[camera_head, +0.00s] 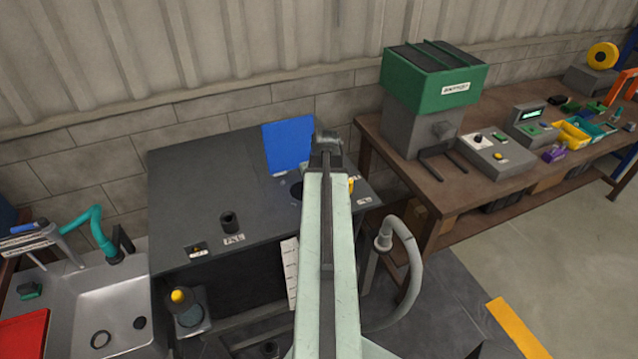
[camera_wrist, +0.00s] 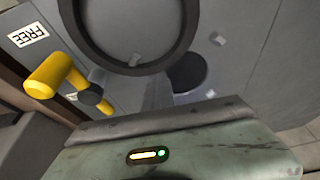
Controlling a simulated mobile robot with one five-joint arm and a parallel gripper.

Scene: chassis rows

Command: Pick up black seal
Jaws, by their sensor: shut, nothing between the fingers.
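I cannot tell for sure which thing is the black seal. A large black ring (camera_wrist: 180,52) shows at the top of the wrist view, cut off by the frame edge, on a grey surface. It could be a seal or the rim of an opening. In the head view a dark round shape (camera_head: 296,189) shows just left of my arm, partly hidden by it.
The dark cabinet (camera_head: 190,180) carries a small black cylinder (camera_head: 229,221) and a blue panel (camera_head: 289,145). A yellow handle (camera_wrist: 55,75) stands near the ring. A sink (camera_head: 70,300) is at left; a wooden bench (camera_head: 430,200) with a green machine (camera_head: 435,80) is at right.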

